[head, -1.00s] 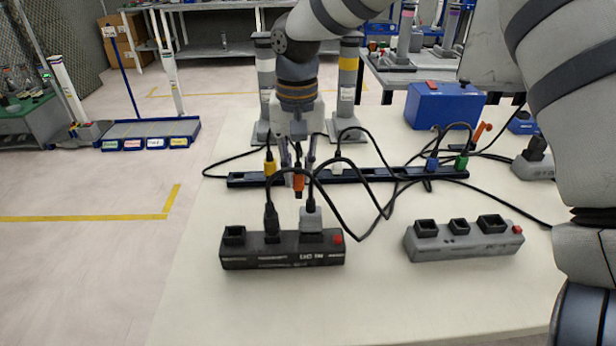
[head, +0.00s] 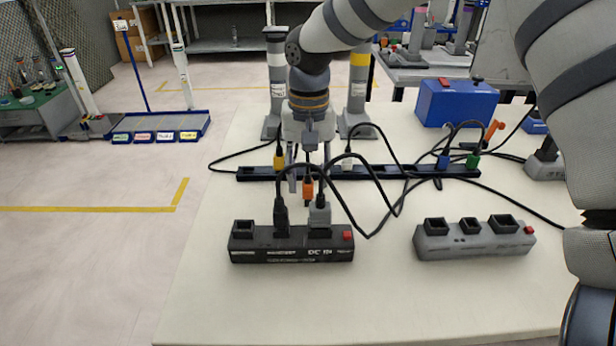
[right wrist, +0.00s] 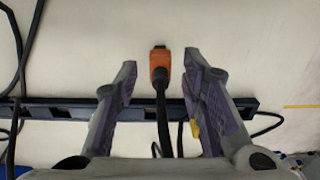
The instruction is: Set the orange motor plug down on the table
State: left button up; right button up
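The orange motor plug (head: 308,189) is at the table (head: 380,300), between the dark power strip and the long dark rail. It seems to touch the tabletop, but contact is hard to judge. My right gripper (head: 308,184) points down around it. In the right wrist view the right gripper (right wrist: 164,75) has its fingers spread, with a clear gap on each side of the orange plug (right wrist: 160,66). The plug's dark cable runs back between the fingers. My left gripper is not in view.
A black power strip (head: 290,245) holding two plugs stands just in front. A grey power strip (head: 475,242) stands to the right. A long dark rail (head: 390,173) with coloured plugs lies behind, with looping cables. A blue box (head: 457,103) is at the back. The table's front is clear.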

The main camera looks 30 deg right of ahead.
notch_tip(320, 180, up, 11)
jog(key=shift+r, duration=0.2)
dwell(0.3)
